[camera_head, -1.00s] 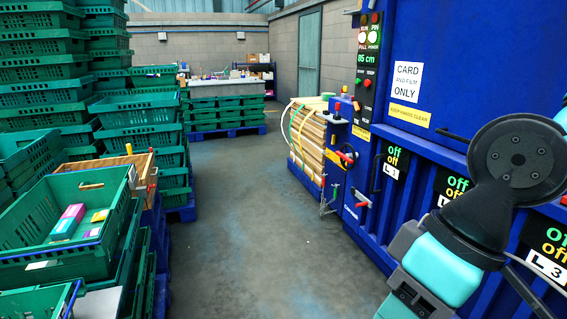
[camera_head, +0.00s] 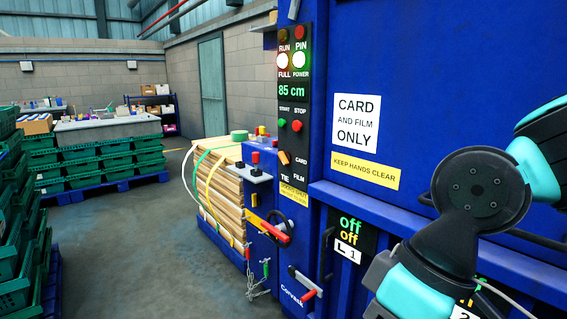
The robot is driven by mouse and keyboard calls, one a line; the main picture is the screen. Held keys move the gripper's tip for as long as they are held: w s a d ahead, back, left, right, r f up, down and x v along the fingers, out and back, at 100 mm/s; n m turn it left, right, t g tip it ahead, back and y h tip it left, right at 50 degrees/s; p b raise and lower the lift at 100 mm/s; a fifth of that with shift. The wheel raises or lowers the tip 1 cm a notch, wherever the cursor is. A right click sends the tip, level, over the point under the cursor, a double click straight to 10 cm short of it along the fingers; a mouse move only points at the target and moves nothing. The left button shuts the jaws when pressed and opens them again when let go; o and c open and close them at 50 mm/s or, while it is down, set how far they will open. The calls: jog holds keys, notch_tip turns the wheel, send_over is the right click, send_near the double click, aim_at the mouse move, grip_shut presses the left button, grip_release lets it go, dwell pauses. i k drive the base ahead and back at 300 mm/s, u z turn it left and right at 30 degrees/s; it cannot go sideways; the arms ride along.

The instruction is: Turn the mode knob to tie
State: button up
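The control panel (camera_head: 291,118) is a tall dark strip on the front of the blue baler. Low on it is a small orange mode knob (camera_head: 284,158), with the words CARD to its right and TIE and FILM below. The knob looks tilted, but it is too small to tell which word it points to. Above it are a green start button (camera_head: 282,124), a red stop button (camera_head: 297,126) and a display reading 85 cm (camera_head: 289,91). My arm shows at the right, in front of the baler and apart from the panel. My gripper is not in view.
A blue box with red-topped controls (camera_head: 255,170) and a red-handled lever (camera_head: 275,232) stick out left of the panel. A strapped bale (camera_head: 218,190) stands behind them. Green crates (camera_head: 100,158) line the left and back. The grey floor (camera_head: 140,240) between is clear.

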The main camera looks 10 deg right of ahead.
aim_at(285, 157)
jog(key=u, duration=0.5)
jog(key=i, duration=0.85)
jog(key=u, duration=1)
jog(key=i, duration=0.7)
jog(key=z, duration=0.6)
jog(key=i, duration=0.85)
jog(key=z, duration=0.7)
